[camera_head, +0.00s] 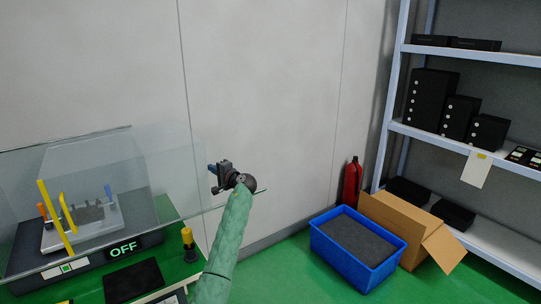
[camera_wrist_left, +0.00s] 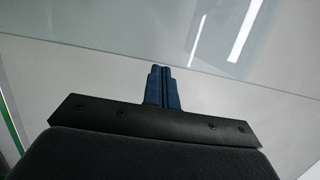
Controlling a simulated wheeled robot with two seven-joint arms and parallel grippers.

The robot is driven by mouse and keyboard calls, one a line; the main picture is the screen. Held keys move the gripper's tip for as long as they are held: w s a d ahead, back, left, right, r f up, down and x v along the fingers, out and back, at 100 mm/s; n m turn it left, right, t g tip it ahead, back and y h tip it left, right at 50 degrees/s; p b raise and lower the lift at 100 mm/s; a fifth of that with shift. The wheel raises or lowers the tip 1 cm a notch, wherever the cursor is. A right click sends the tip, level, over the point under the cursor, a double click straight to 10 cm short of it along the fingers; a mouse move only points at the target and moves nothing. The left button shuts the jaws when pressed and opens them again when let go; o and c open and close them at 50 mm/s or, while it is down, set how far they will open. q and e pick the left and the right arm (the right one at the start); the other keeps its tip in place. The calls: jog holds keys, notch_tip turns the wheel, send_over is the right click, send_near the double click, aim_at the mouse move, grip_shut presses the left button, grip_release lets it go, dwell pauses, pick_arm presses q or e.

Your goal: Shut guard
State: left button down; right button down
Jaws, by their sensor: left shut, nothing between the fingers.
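The clear guard (camera_head: 160,160) is a see-through panel at the left in the head view, in front of and above the machine. Its lower edge slants up to the right, ending near my left wrist. I cannot tell exactly how far it stands open. Contact is unclear. My right gripper is not in view.
A blue crate (camera_head: 345,275), a cardboard box (camera_head: 425,245) and a red extinguisher (camera_head: 352,182) stand right of my arm. A shelf rack (camera_head: 455,144) is farther right.

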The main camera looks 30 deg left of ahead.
aim_at(155, 183)
pick_arm(q)
jog(key=s+a, duration=0.2)
jog(key=s, duration=0.4)
jog(key=s+a, duration=0.3)
jog(key=s, duration=0.4)
jog(key=s+a, duration=0.3)
jog(key=s, duration=0.3)
jog(key=shift+s, duration=0.35)
jog(key=shift+s+a, duration=0.3)
jog(key=shift+s, duration=0.35)
jog(key=shift+f, duration=0.1)
